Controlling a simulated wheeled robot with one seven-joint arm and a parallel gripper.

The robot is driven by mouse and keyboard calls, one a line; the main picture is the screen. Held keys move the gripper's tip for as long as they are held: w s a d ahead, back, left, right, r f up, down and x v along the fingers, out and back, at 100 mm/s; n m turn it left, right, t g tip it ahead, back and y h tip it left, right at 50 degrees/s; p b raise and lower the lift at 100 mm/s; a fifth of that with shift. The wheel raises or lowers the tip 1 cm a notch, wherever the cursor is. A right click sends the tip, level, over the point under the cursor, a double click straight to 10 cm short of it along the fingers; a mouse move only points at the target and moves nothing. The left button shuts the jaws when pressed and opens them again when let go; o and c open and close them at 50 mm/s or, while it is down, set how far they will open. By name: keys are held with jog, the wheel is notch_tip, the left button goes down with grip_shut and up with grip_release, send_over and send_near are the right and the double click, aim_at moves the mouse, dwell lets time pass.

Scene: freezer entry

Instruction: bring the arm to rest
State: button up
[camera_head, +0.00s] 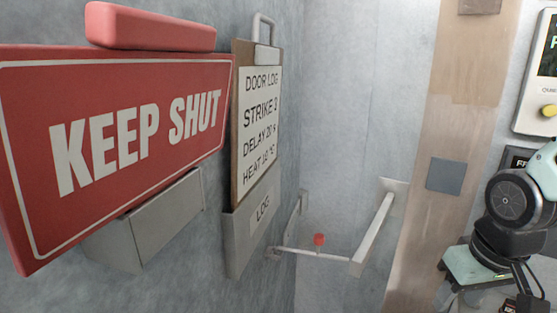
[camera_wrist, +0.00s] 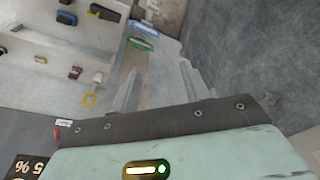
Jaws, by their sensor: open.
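My gripper (camera_wrist: 160,70) shows in the wrist view, with its two pale fingers spread apart and nothing between them. Its dark mounting bar and pale green housing fill the lower part of that view. Part of my arm (camera_head: 512,205), with a dark round joint and pale green covers, stands at the right edge of the head view. I cannot make out the fingers in the head view.
A red KEEP SHUT sign (camera_head: 120,140) and a clipboard (camera_head: 258,120) are on the left wall. A bracket with a bar and red knob (camera_head: 319,239) sits low in the corner. Small coloured items, including a green one (camera_wrist: 140,44), lie beyond my fingers.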

jog(key=s+a+f+n+g+b, duration=0.2)
jog(key=s+a+f+n+b, duration=0.4)
jog(key=s+a+f+b, duration=0.6)
jog(key=a+f+b, duration=0.1)
jog(key=a+b, duration=0.1)
jog(key=a, duration=0.1)
jog(key=shift+s+f+n, duration=0.2)
jog(key=shift+f+n, duration=0.2)
